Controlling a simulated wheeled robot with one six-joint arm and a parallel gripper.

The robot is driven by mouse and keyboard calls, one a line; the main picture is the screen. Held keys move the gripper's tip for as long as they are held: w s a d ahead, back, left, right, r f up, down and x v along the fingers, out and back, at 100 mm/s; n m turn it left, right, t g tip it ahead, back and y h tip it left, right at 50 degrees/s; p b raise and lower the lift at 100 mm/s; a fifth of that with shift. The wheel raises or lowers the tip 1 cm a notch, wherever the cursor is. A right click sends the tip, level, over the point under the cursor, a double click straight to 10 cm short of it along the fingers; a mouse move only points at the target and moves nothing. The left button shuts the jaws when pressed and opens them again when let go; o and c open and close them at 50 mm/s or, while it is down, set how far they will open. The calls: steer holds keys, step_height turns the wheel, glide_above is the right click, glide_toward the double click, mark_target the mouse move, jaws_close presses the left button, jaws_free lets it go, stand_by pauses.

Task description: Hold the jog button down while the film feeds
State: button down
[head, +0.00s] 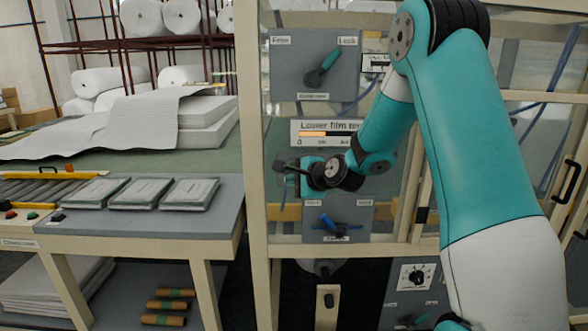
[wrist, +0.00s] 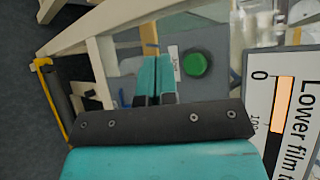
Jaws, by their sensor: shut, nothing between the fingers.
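The green jog button (wrist: 196,64) sits on a grey plate in the wrist view, beside a small white label (wrist: 174,63) that seems to read "Jog". My gripper (wrist: 154,60) is shut and empty, its two teal fingers together. In the picture its tips lie left of the button, over the label's left side; I cannot tell how far off the plate they are. In the head view my gripper (head: 282,166) is in front of the cabinet, and the button does not show. The "Lower film" gauge (head: 325,133) has an orange bar starting at 0; it also shows in the wrist view (wrist: 284,105).
A grey panel with a teal lever (head: 330,62) is above my gripper, and a panel with a blue handle (head: 338,226) is below it. A cream frame post (head: 256,130) stands just left. Wrapped packs (head: 190,193) lie on the bench at left.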

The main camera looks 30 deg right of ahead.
steer(key=shift+w+d+p, duration=0.15)
steer(key=shift+w+d, duration=0.5)
steer(key=shift+w, duration=0.3)
steer(key=shift+w+d+p, duration=0.15)
steer(key=shift+w+d, duration=0.45)
steer(key=shift+w, duration=0.3)
steer(key=shift+w, duration=0.1)
stand_by(0.6)
steer(key=shift+w+d, duration=0.2)
steer(key=shift+w+d, duration=0.25)
steer(key=shift+w, duration=0.1)
stand_by(4.1)
steer(key=shift+s+a, duration=0.1)
steer(key=shift+s, duration=0.05)
steer(key=shift+s+a, duration=0.4)
steer(key=shift+s, duration=0.15)
